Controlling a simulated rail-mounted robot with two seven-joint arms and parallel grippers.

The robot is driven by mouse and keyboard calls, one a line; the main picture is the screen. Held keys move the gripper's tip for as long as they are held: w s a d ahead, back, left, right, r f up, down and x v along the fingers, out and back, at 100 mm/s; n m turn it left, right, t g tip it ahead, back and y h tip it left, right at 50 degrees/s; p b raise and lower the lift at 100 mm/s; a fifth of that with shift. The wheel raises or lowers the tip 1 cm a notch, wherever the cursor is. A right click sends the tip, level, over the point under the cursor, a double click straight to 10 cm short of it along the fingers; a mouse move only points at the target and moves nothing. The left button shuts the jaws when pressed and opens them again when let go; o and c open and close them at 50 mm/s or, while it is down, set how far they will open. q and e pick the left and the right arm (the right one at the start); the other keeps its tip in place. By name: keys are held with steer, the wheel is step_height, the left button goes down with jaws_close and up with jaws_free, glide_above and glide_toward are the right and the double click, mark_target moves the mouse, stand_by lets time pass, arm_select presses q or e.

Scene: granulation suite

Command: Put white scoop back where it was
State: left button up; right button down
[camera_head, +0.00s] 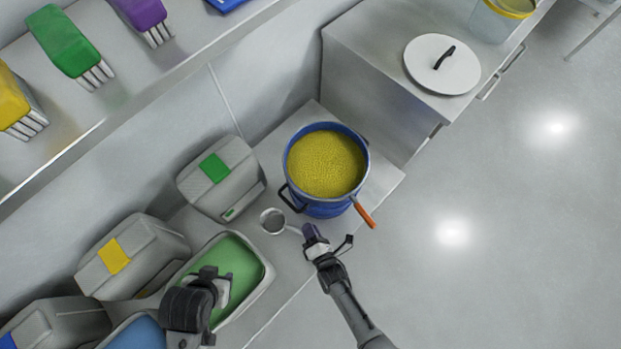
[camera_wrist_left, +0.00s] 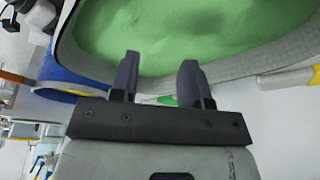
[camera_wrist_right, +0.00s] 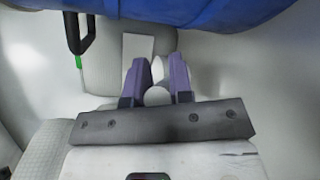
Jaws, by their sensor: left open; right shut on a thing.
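The white scoop (camera_head: 272,221) has a round, pale bowl and a short handle. In the head view it is over the bench, left of the blue pot (camera_head: 318,208). My right gripper (camera_head: 309,233) is shut on the scoop's handle, and the white handle (camera_wrist_right: 157,96) shows between its fingers in the right wrist view. I cannot tell whether the scoop touches the bench. My left gripper (camera_head: 212,277) is open and empty above the open bin of green powder (camera_head: 262,280). Its spread fingers (camera_wrist_left: 161,75) show in the left wrist view.
Lidded grey bins with green (camera_head: 238,165) and yellow (camera_head: 150,255) labels stand along the wall. A white lid (camera_head: 425,72) lies on the cabinet at top right.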

arm_select(q)
steer(key=shift+a+f+b, duration=0.15)
steer(key=shift+f+b, duration=0.3)
steer(key=shift+f, duration=0.35)
arm_select(e)
steer(key=shift+f, duration=1.3)
steer(key=shift+f, duration=0.2)
steer(key=c, duration=1)
jaws_free()
arm_select(q)
steer(key=shift+f, duration=0.1)
arm_select(e)
steer(key=shift+r, duration=0.1)
